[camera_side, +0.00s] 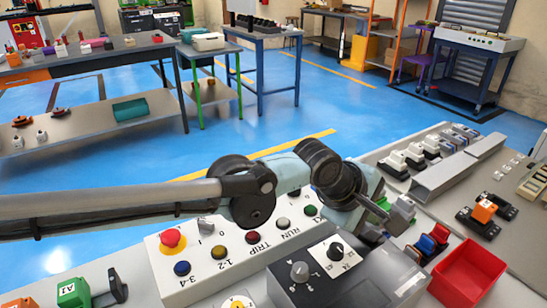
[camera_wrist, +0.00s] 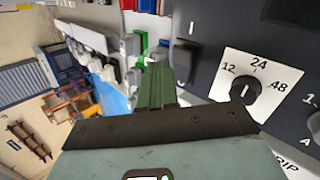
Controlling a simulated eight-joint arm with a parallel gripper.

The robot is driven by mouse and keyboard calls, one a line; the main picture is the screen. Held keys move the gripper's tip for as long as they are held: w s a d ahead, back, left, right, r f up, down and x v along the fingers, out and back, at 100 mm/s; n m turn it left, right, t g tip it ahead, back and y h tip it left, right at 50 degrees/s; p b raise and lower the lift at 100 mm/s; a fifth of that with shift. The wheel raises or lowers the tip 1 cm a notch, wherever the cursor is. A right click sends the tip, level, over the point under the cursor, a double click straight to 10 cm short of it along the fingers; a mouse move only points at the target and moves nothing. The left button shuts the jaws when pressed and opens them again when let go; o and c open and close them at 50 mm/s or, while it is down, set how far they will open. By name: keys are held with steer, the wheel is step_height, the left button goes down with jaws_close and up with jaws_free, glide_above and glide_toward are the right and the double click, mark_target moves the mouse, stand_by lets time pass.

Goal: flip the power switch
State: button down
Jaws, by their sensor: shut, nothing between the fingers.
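A black rocker switch (camera_wrist: 186,62) shows in the wrist view on a dark panel, with an "I" mark above it. It is just left of the 12-24-48 dial (camera_wrist: 243,91). My gripper (camera_wrist: 156,66) is shut and empty; its green fingers are close beside the switch's left side. I cannot tell whether they touch it. In the side view my gripper (camera_side: 374,234) is over the right edge of the dark control box (camera_side: 318,288), right of the dial (camera_side: 336,251). There my gripper seems to hide the switch, and its position is unclear.
A white panel with a red emergency button (camera_side: 170,239) and coloured buttons stands left of the box. A red bin (camera_side: 468,274) is at the right, with red and blue parts (camera_side: 432,241) near it. A grey duct (camera_side: 457,168) lies behind.

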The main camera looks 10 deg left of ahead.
mark_target(370, 237)
steer(key=shift+s+d+r, duration=0.2)
steer(key=shift+r, duration=0.5)
steer(key=shift+s+d+r, duration=0.15)
steer(key=shift+r, duration=0.6)
steer(key=shift+s+d+r, duration=0.2)
steer(key=shift+r, duration=0.5)
steer(key=shift+a, duration=0.1)
steer(key=w+a+r+m+t+y, duration=0.1)
steer(key=a+r+m, duration=0.2)
steer(key=a, duration=1.1)
steer(key=w+a+r+m+t+y, duration=0.15)
steer(key=a+r, duration=0.25)
steer(key=a, duration=1)
steer(key=s+a+f+m+y, duration=0.1)
steer(key=s+a+f+m, duration=0.2)
steer(key=s+a, duration=0.5)
steer(key=s+a+f+m+y, duration=0.2)
steer(key=s+a+f+m, duration=0.2)
steer(key=s+a, duration=0.5)
steer(key=a+f, duration=0.2)
steer(key=a, duration=0.3)
steer(key=shift+s+a+g, duration=0.2)
steer(key=shift+a+g, duration=0.15)
steer(key=shift+a, duration=0.05)
